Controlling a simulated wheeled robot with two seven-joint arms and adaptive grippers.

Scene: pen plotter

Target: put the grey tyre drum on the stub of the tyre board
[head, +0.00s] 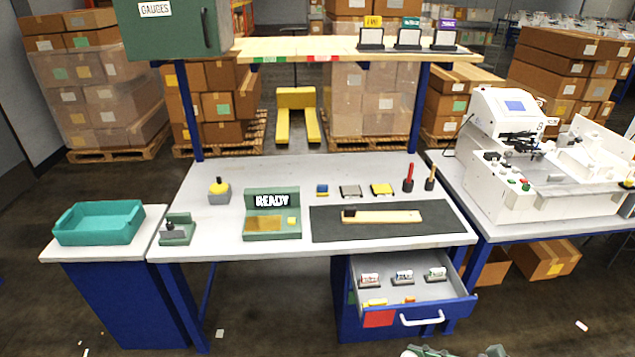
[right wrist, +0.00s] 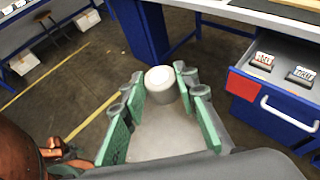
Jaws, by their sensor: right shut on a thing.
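My right gripper (right wrist: 156,84) has green fingers, which stand apart on either side of a pale grey round piece (right wrist: 160,80) with a whitish end. It is shut on this piece, which looks like the grey tyre drum. In the head view only the tops of this gripper (head: 455,352) show at the bottom edge, in front of the open drawer, and the drum cannot be made out there. A pale wooden strip (head: 385,216) with a dark end lies on the dark mat (head: 330,231). I cannot tell whether it is the tyre board, and no stub is clear. My left gripper is out of view.
The blue drawer (head: 455,308) is open below the table, with several small labelled pieces inside. A teal tray (head: 98,222) is at left, a white machine (head: 515,160) at right.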

